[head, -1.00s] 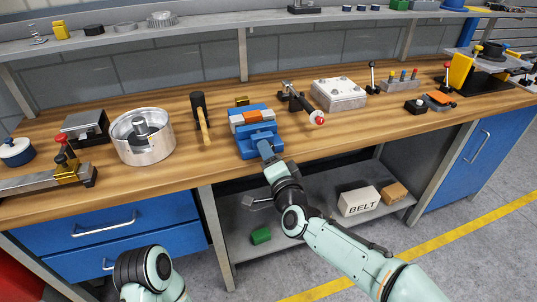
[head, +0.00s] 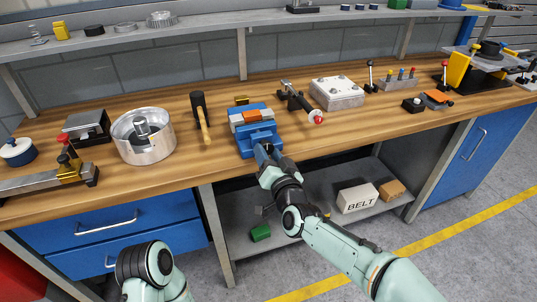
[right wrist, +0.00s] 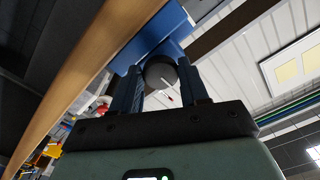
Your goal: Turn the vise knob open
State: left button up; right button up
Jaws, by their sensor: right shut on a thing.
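The blue vise (head: 257,142) with an orange and grey block (head: 252,116) in its jaws stands at the front edge of the wooden bench. My right gripper (head: 263,152) reaches the vise's front from below right. In the right wrist view, the right gripper's two blue fingers (right wrist: 160,85) stand on either side of a dark round knob (right wrist: 161,71), shut on it. The blue vise body (right wrist: 155,35) shows just beyond the knob. In the head view the knob is hidden by the gripper. Only part of my left arm shows at the bottom left; its gripper is out of view.
A hammer (head: 202,118) and a metal pot-like housing (head: 143,136) lie left of the vise. Below, a shelf holds a BELT box (head: 357,198) and a green block (head: 260,232).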

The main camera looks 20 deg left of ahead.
dwell(0.4)
jog(key=o, duration=1)
jog(key=v, duration=1.3)
jog(key=shift+s+d, duration=0.15)
jog(key=shift+f, duration=0.1)
